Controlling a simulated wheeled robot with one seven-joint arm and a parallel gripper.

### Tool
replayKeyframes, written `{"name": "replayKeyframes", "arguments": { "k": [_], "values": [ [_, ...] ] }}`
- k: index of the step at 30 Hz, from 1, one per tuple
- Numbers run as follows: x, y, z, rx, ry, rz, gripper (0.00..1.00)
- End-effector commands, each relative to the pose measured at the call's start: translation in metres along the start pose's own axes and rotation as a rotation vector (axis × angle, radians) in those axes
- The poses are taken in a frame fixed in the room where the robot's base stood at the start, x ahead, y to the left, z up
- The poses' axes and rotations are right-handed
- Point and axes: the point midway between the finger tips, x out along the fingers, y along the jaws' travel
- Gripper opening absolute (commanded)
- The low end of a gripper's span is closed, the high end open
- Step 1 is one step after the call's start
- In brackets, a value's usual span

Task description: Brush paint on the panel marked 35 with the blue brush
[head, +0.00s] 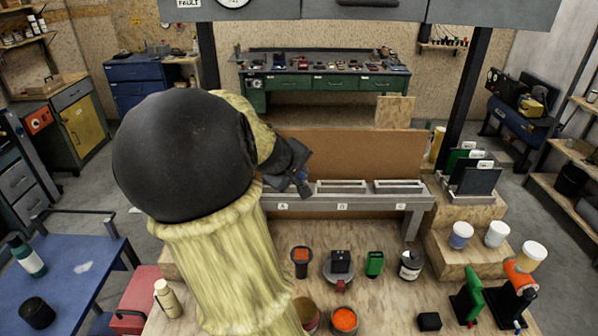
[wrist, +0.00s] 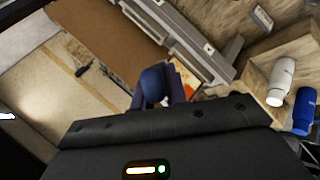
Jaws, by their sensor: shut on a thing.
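My gripper (head: 297,182) hangs over the left end of the grey rail, in front of the brown board. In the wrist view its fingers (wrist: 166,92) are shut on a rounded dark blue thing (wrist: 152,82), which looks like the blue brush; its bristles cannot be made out. Several dark panels (head: 474,180) with small white labels stand in a rack at the right, one of them green. Their numbers are too small to read, so I cannot tell which is 35. An open can of orange paint (head: 344,319) stands at the bench's front.
The grey rail (head: 412,203) with lettered tags and pale trays runs below the brown board (head: 350,150). Several tools and jars stand on the wooden bench, including a green one (head: 374,263) and a white jar (head: 411,264). White-lidded jars (head: 497,234) stand at the right. My arm hides the left part.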

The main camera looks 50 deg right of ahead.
Motion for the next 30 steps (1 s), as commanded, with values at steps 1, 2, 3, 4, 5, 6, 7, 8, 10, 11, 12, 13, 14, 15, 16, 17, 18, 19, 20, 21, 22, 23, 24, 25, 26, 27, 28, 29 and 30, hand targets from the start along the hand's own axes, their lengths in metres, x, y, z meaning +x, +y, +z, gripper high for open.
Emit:
{"name": "replayKeyframes", "arguments": {
  "k": [1, 2, 3, 4, 5, 6, 7, 8, 10, 11, 12, 13, 14, 15, 16, 17, 18, 19, 20, 21, 22, 23, 24, 25, 26, 27, 28, 29, 30],
  "values": [
    [0.000, 0.000, 0.000, 0.000, 0.000, 0.000, 0.00],
    [0.000, 0.000, 0.000, 0.000, 0.000, 0.000, 0.00],
    [-0.001, 0.000, 0.000, 0.000, 0.001, 0.000, 0.00],
    [-0.001, -0.001, 0.000, -0.001, 0.001, 0.000, 0.00],
    [-0.002, -0.001, 0.001, -0.001, 0.002, 0.000, 0.00],
    [-0.004, -0.002, 0.002, 0.000, 0.002, 0.000, 0.00],
    [-0.005, -0.003, 0.003, -0.002, 0.002, -0.001, 0.00],
    [-0.007, -0.004, 0.004, -0.003, 0.003, -0.001, 0.00],
    [-0.011, -0.007, 0.008, -0.003, 0.003, -0.002, 0.00],
    [-0.013, -0.008, 0.009, -0.003, 0.003, -0.002, 0.00],
    [-0.015, -0.009, 0.011, -0.003, 0.002, -0.001, 0.00],
    [-0.017, -0.010, 0.013, -0.004, 0.003, -0.001, 0.00],
    [-0.018, -0.010, 0.014, -0.003, 0.001, -0.001, 0.00],
    [-0.019, -0.012, 0.016, -0.003, 0.001, -0.001, 0.00],
    [-0.019, -0.012, 0.017, -0.002, 0.001, -0.001, 0.00],
    [-0.020, -0.013, 0.018, -0.001, 0.002, 0.000, 0.00],
    [-0.020, -0.013, 0.018, -0.001, 0.002, 0.000, 0.00],
    [-0.019, -0.014, 0.018, -0.001, 0.002, 0.000, 0.00],
    [-0.019, -0.014, 0.018, 0.000, 0.002, 0.000, 0.00],
    [-0.019, -0.014, 0.019, 0.000, 0.001, 0.000, 0.00],
    [-0.019, -0.014, 0.019, 0.000, 0.001, 0.000, 0.00],
    [-0.019, -0.013, 0.019, 0.000, 0.001, 0.000, 0.00],
    [-0.019, -0.013, 0.019, 0.000, 0.001, 0.000, 0.00],
    [-0.019, -0.013, 0.019, 0.000, 0.001, 0.000, 0.00],
    [-0.019, -0.013, 0.019, 0.000, 0.001, 0.000, 0.00],
    [-0.019, -0.013, 0.019, 0.000, 0.001, 0.000, 0.00],
    [-0.019, -0.013, 0.019, 0.000, 0.001, 0.000, 0.00],
    [-0.019, -0.013, 0.019, 0.000, 0.001, 0.000, 0.00],
    [-0.019, -0.013, 0.019, 0.000, 0.001, 0.000, 0.00]
  ]
}}
